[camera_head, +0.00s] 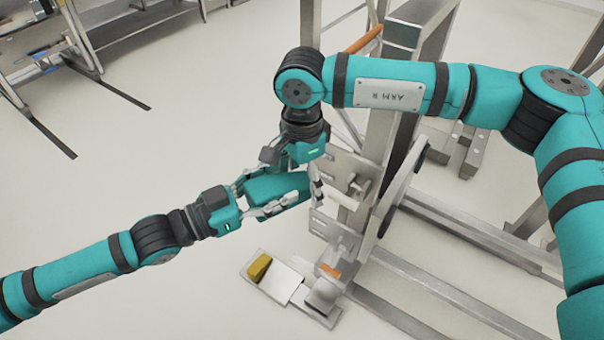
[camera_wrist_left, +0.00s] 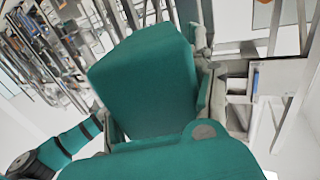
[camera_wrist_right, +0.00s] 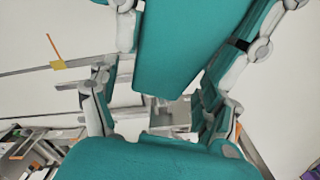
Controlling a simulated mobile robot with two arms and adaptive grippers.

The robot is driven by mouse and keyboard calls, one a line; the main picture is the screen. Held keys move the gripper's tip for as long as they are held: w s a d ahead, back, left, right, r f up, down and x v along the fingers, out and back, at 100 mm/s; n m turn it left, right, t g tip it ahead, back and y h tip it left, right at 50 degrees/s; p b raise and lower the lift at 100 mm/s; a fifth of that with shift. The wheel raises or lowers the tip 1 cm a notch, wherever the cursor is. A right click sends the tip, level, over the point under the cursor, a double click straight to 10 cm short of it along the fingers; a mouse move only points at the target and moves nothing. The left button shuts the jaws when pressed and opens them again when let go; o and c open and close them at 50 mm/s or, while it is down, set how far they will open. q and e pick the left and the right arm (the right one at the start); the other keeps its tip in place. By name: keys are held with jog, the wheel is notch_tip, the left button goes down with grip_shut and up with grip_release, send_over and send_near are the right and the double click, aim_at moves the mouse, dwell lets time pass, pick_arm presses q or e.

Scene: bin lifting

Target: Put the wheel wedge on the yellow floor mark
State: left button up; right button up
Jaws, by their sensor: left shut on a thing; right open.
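A teal wedge-shaped block (camera_head: 276,187), which I take as the wheel wedge, is between the fingers of my left gripper (camera_head: 282,203). It fills the middle of the left wrist view (camera_wrist_left: 150,80), with my left gripper shut on it. My right gripper (camera_head: 296,178) comes down from above with open fingers near the block. In the right wrist view, the block (camera_wrist_right: 178,50) reaches between these open fingers; I cannot tell whether they touch it.
A metal lifting frame (camera_head: 385,150) stands right of the grippers, with long rails (camera_head: 440,290) on the floor. A yellow block (camera_head: 259,267) sits on a metal plate (camera_head: 290,283) below the grippers. A steel bench (camera_head: 130,25) is at the back left.

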pick_arm(q)
jog(key=shift+r, duration=0.1)
pick_arm(e)
jog(key=c, duration=1.5)
pick_arm(q)
jog(key=o, duration=1.5)
pick_arm(e)
jog(key=shift+c, duration=0.5)
pick_arm(q)
jog(key=shift+o, duration=0.4)
jog(key=shift+a, duration=0.1)
